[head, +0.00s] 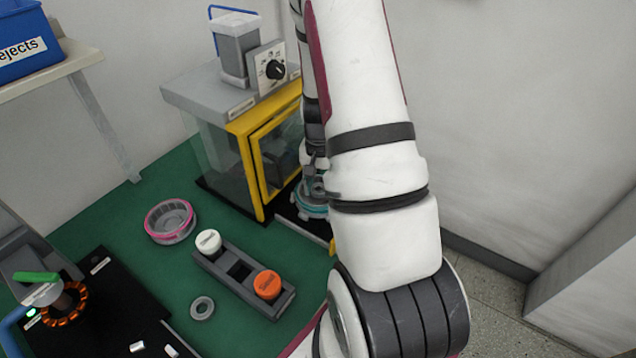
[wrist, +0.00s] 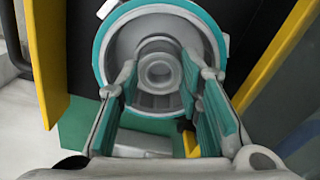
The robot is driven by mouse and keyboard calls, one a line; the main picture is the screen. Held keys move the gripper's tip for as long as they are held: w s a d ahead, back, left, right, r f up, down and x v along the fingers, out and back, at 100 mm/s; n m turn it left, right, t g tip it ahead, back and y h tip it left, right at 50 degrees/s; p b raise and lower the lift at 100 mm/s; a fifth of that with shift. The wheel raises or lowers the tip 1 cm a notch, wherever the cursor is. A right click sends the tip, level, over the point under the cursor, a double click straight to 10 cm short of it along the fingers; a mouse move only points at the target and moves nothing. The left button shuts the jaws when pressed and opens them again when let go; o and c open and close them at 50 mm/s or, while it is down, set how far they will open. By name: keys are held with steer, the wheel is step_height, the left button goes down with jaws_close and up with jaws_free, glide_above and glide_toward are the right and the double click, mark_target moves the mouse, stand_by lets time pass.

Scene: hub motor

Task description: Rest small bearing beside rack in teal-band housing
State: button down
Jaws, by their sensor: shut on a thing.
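The teal-band housing (head: 312,207) stands in front of the yellow-framed machine, partly hidden behind my arm. In the wrist view the housing (wrist: 103,50) is a round grey cup with a teal rim, seen from above. My gripper (wrist: 159,75) is over its middle, with its fingers shut on a small grey ring, the small bearing (wrist: 158,72). The ring lies in line with the housing's centre; I cannot tell whether it touches the housing floor. In the head view my gripper (head: 317,185) is small and partly hidden by my arm.
A rack (head: 228,283) with a white and an orange cap stands on the green mat. A loose grey ring (head: 202,308) lies beside it. A pink-band housing (head: 170,223) is behind. The machine's yellow door frame (head: 250,165) stands close to my gripper.

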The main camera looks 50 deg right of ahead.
steer(key=shift+f, duration=0.3)
steer(key=shift+f, duration=0.35)
steer(key=shift+f, duration=0.15)
stand_by(1.5)
steer(key=c, duration=1.1)
jaws_free()
steer(key=shift+o, duration=0.2)
step_height(320, 180, up, 12)
